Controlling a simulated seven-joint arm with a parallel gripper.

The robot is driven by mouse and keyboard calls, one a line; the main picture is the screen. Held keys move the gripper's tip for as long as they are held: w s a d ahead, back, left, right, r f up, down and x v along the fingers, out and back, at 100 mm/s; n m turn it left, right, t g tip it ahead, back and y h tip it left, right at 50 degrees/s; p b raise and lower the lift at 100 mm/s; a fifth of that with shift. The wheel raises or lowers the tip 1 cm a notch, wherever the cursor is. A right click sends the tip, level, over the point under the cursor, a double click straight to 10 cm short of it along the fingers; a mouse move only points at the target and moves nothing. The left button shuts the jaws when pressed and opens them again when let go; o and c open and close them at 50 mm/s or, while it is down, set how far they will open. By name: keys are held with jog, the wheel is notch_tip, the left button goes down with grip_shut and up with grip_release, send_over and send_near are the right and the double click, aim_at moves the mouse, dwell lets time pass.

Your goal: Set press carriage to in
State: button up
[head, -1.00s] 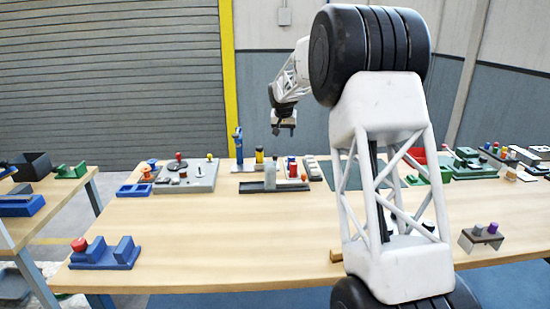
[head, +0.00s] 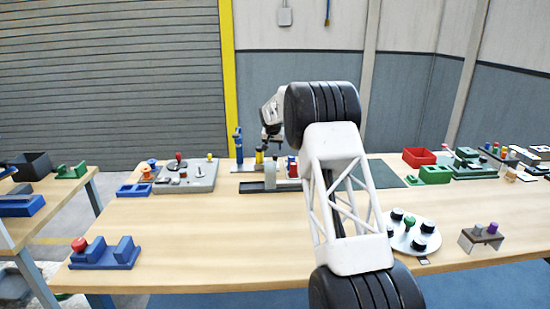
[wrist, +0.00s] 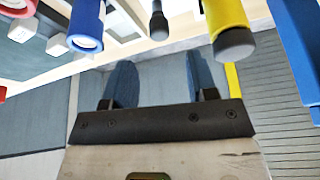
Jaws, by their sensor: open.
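My gripper (wrist: 174,72) is open and empty, with its two blue-grey fingers apart in the wrist view. In the head view it is small, at the back of the table by the grey fixture (head: 262,188). A black knobbed handle (wrist: 158,22) shows beyond the gap between the fingers, not touching them. A yellow cylinder with a dark end (wrist: 231,28) is to its right and a blue cylinder with a pale end (wrist: 87,25) to its left. The yellow cylinder also shows in the head view (head: 259,157). I cannot tell for certain which part is the press carriage.
A blue post (wrist: 298,45) stands close by the yellow cylinder; it also shows in the head view (head: 238,146). A grey panel with knobs (head: 187,180) is left of the fixture. A blue block with a red knob (head: 105,252) sits front left. The front middle of the table is clear.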

aim_at(275, 156)
dwell(0.4)
jog(key=shift+x, duration=3.85)
grip_shut()
jog(key=shift+a, duration=0.1)
